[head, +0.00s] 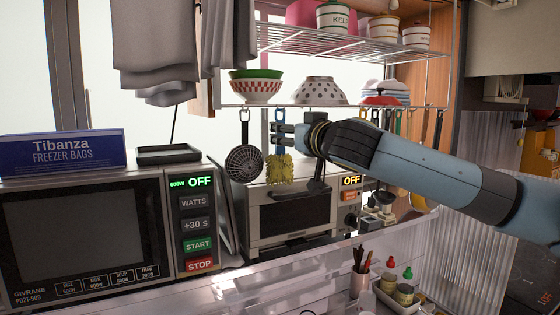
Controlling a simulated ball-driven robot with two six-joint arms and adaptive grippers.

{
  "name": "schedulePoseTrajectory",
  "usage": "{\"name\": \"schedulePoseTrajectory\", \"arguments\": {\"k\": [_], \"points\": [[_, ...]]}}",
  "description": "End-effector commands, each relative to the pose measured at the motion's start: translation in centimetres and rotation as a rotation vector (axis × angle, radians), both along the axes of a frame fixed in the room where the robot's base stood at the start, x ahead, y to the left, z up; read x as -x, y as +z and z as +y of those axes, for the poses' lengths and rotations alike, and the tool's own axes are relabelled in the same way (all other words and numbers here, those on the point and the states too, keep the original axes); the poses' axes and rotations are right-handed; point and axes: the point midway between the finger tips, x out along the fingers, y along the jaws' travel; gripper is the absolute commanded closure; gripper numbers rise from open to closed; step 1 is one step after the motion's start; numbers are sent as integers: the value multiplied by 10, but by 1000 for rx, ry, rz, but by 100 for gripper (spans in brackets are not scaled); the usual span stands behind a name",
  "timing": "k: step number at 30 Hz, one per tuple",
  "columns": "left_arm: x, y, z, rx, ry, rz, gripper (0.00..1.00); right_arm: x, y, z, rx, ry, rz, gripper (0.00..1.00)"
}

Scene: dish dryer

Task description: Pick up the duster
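The duster, a fuzzy yellow head (279,169) with a blue handle (280,115) above it, hangs from the rail under the wire shelf in the head view. My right arm reaches in from the right. My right gripper (280,134) points left, level with the handle just above the yellow head, and overlaps the handle in the picture. Its fingers are small and dark here, so I cannot tell whether they are closed on the handle or only beside it. My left gripper is not in view.
A black strainer (244,162) hangs close to the duster's left. Other utensils hang to the right, partly behind my arm. A toaster oven (291,218) stands behind and below. A microwave (80,240) fills the left. Bowls (319,91) stand on the wire shelf above.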

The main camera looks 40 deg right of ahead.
Motion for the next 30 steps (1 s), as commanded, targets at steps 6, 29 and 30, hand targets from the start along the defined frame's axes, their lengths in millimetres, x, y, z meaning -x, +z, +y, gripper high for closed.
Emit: {"name": "schedulePoseTrajectory", "arguments": {"k": [6,29,30], "points": [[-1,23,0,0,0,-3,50,-30,4,-9,-8,-2,-1,52],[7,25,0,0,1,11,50,-42,0,-12,-1,0,1,100],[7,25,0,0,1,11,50,-42,0,-12,-1,0,1,100]]}}
